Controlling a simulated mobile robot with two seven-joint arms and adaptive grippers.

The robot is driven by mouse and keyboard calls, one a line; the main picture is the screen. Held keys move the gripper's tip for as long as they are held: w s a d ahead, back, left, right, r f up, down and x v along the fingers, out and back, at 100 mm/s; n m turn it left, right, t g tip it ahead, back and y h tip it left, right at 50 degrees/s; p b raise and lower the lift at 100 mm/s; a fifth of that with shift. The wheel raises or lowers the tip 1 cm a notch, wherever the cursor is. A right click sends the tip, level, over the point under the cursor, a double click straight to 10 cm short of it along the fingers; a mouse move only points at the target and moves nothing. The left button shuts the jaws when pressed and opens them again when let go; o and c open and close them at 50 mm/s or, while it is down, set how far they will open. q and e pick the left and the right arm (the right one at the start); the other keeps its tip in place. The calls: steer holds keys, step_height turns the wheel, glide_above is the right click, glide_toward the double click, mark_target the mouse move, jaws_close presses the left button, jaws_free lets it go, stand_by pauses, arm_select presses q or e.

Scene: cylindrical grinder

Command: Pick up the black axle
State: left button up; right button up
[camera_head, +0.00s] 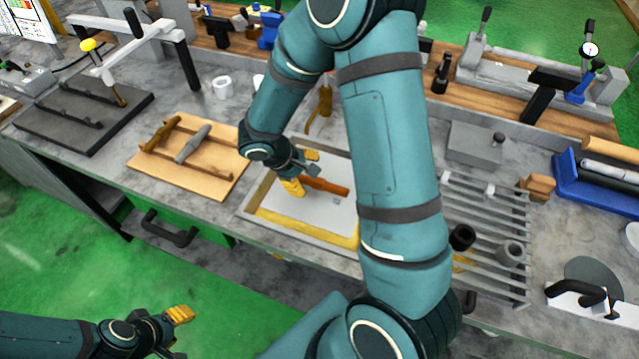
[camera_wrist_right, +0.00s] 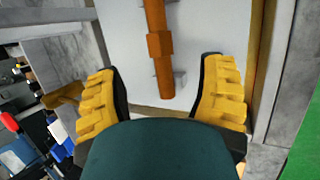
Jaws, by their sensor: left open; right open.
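A rust-brown stepped axle (camera_head: 326,187) lies in a shallow tray with a pale floor and yellow-edged rim (camera_head: 305,232). No axle in this tray looks black. My right gripper (camera_head: 303,172) is open at the tray, by the axle's left end. In the right wrist view, the axle (camera_wrist_right: 158,45) points in between the two open yellow fingers, with clear gaps on both sides. It appears to rest on small grey supports. My left gripper (camera_head: 178,335) is open and empty, low in front of the bench over the green floor.
A wooden board (camera_head: 215,188) with a brown and a grey axle lies left of the tray. A dark plate (camera_head: 128,105) with black bars is further left. My right arm hides part of the bench.

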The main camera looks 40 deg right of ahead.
mark_target(317, 182)
steer(key=x, duration=0.7)
steer(key=shift+s+d, duration=0.1)
steer(key=shift+s, duration=0.05)
jaws_close()
